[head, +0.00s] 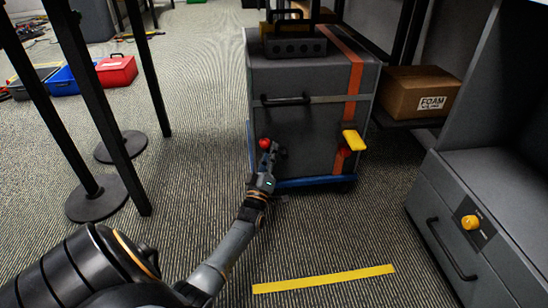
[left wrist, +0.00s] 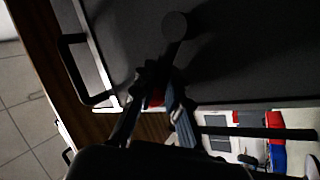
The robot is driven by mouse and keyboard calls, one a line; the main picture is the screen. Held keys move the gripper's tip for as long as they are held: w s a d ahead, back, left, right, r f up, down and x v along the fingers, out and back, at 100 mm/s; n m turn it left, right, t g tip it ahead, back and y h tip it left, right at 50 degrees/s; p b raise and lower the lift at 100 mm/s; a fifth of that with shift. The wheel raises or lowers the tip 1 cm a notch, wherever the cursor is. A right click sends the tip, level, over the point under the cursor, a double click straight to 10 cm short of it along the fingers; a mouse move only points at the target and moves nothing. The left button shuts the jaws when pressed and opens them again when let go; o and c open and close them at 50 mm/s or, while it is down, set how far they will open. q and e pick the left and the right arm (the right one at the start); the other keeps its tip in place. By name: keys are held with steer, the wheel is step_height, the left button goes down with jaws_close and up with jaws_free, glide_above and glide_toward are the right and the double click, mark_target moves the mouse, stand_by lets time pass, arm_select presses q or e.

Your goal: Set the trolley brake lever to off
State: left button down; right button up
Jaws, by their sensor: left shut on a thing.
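The grey trolley (head: 310,135) stands ahead on a blue base, with an orange stripe down its front. A red ball knob (head: 265,143) shows at the lower left of its front, at my left gripper's fingertips. My left gripper (head: 269,152) is shut on this red knob; in the left wrist view red (left wrist: 155,98) shows between the fingers (left wrist: 160,95). The knob's stem and any brake marking are hidden or too small to tell. A yellow handle (head: 354,140) with red beside it sticks out at the trolley's lower right. My right gripper is not in view.
Black posts on round bases (head: 98,200) stand at the left. A grey cabinet (head: 490,200) with a yellow knob (head: 470,222) is at the right. A cardboard box (head: 418,92) sits on a shelf. A yellow strip (head: 323,279) marks the otherwise clear floor in front.

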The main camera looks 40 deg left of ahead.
arm_select(q)
steer(key=shift+s+a+f+n+y+b, duration=0.15)
steer(key=shift+n+y+b, duration=0.15)
steer(key=shift+n+y, duration=0.25)
steer(key=shift+a+f+n+y+b, duration=0.15)
steer(key=shift+n+y+b, duration=0.2)
steer(key=shift+n, duration=0.35)
steer(key=shift+s+a+n+y+b, duration=0.15)
steer(key=shift+n+y+b, duration=0.2)
steer(key=shift+n, duration=0.3)
steer(key=c, duration=1.6)
jaws_free()
steer(key=shift+r, duration=0.2)
step_height(320, 180, up, 8)
steer(key=shift+r, duration=0.15)
steer(key=shift+d+r, duration=0.1)
steer(key=shift+r, duration=0.25)
steer(key=shift+w, duration=0.1)
